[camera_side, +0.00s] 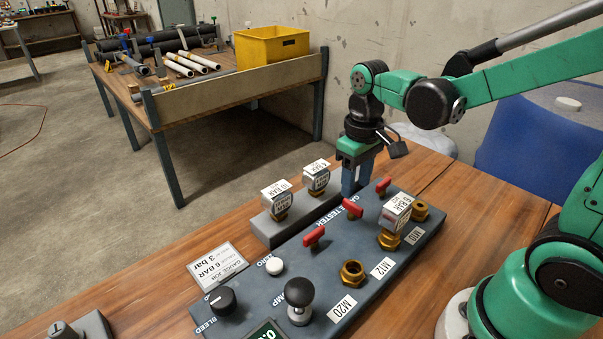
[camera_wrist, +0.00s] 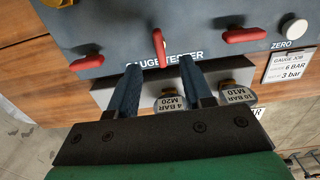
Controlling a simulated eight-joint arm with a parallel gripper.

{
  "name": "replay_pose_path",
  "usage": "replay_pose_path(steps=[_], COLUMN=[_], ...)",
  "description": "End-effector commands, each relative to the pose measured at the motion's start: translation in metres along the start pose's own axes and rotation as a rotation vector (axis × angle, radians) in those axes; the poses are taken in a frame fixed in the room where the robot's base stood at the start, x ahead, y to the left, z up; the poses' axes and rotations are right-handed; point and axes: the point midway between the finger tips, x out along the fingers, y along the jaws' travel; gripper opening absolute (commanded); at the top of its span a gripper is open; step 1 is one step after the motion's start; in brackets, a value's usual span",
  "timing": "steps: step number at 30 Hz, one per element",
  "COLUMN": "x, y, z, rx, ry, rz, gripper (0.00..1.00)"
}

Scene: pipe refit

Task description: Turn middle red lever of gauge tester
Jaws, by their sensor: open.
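The gauge tester is a dark grey panel box (camera_side: 332,262) on the wooden bench, with a row of three red levers. The middle red lever (camera_side: 353,208) is turned crosswise to the left lever (camera_side: 314,235) and the right lever (camera_side: 383,185). In the wrist view the middle lever (camera_wrist: 159,47) points down the picture, while the outer two lie nearly flat across it. My gripper (camera_side: 350,191) hangs by the panel's back edge, near the middle lever. In the wrist view my gripper (camera_wrist: 158,66) is open and empty, with its fingertips either side of the middle lever's line, just short of it.
Two gauges (camera_side: 277,203) (camera_side: 316,178) stand on a grey rack behind the panel, close to my fingers. Another gauge (camera_side: 397,213) sits on a brass port. A black pump knob (camera_side: 300,297) and job card (camera_side: 219,266) are at front left. The yellow bin (camera_side: 272,46) is far off.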

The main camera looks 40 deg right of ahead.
Motion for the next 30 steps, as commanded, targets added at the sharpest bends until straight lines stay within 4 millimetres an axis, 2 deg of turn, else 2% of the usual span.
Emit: replay_pose_path(steps=[10,22,23,27,30], x=[0.038,0.045,0.045,0.045,0.045], y=[0.0,0.0,0.0,0.0,0.0], z=[0.0,0.0,0.0,0.0,0.0], rx=[0.0,0.0,0.0,0.0,0.0], ry=[0.003,0.004,0.004,0.004,0.004], rz=[0.0,0.0,0.0,0.0,0.0], gripper=[0.45,0.45,0.39,0.0,0.0])
